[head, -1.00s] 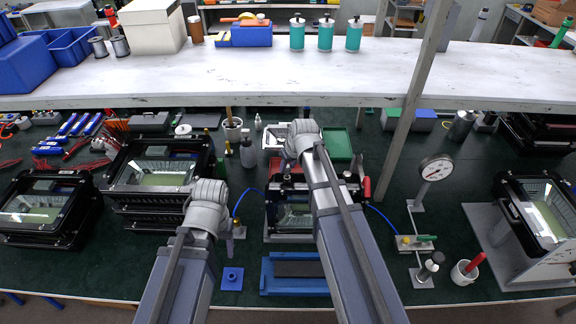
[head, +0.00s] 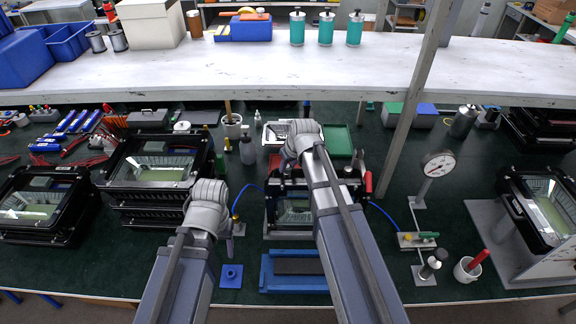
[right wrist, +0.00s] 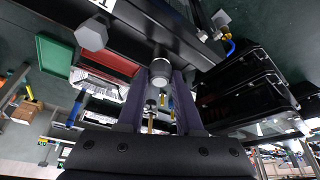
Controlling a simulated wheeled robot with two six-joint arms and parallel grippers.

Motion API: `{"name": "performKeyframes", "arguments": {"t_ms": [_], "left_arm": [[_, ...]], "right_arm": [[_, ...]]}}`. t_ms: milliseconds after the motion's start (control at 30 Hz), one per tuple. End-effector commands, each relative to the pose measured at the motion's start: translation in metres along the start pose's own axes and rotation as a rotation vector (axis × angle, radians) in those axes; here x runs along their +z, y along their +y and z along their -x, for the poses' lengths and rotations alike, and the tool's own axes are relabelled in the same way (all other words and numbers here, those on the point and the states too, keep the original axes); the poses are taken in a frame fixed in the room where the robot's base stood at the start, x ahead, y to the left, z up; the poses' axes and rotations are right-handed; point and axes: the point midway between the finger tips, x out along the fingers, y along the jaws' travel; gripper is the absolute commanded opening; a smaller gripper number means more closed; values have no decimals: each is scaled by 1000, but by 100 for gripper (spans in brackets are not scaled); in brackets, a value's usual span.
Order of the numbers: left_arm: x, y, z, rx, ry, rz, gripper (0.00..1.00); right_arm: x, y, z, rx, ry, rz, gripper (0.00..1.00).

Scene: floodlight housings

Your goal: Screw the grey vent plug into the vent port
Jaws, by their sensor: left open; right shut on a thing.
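The floodlight housing (head: 293,211) stands at the middle of the bench in a black frame, partly behind my right arm. In the right wrist view, my right gripper (right wrist: 161,88) is shut on the grey vent plug (right wrist: 161,73), a small round piece with a dark band. The plug is close against the black housing edge (right wrist: 145,40); the vent port is hidden, so I cannot tell whether they are engaged. My left gripper (head: 236,232) is open and empty, left of the housing and above the bench near a blue block; its fingertips are hard to make out.
A blue tray (head: 264,280) with a dark pad lies in front of the housing. Other housings (head: 157,172) stand to the left. A gauge stand (head: 437,166) with a blue hose is on the right. A white shelf (head: 250,72) spans above the bench's back.

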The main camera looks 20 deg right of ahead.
Motion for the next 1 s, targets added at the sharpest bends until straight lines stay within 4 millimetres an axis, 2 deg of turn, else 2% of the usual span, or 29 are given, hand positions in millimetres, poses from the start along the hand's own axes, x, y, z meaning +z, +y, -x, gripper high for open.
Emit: {"name": "performKeyframes", "arguments": {"t_ms": [33, 67, 367, 733, 1000], "left_arm": [[0, 0, -2, 0, 0, 0, 62], [0, 0, -1, 0, 0, 0, 62], [0, 0, -1, 0, 0, 0, 62], [0, 0, 2, -1, 1, -2, 62], [2, -2, 26, 0, 0, 0, 62]], "right_arm": [[1, 0, -2, 0, 0, 0, 0], [0, 0, -1, 0, 0, 0, 37], [0, 0, -1, 0, 0, 0, 70], [0, 0, 3, 0, 0, 0, 70], [-1, 0, 28, 0, 0, -1, 70]]}}
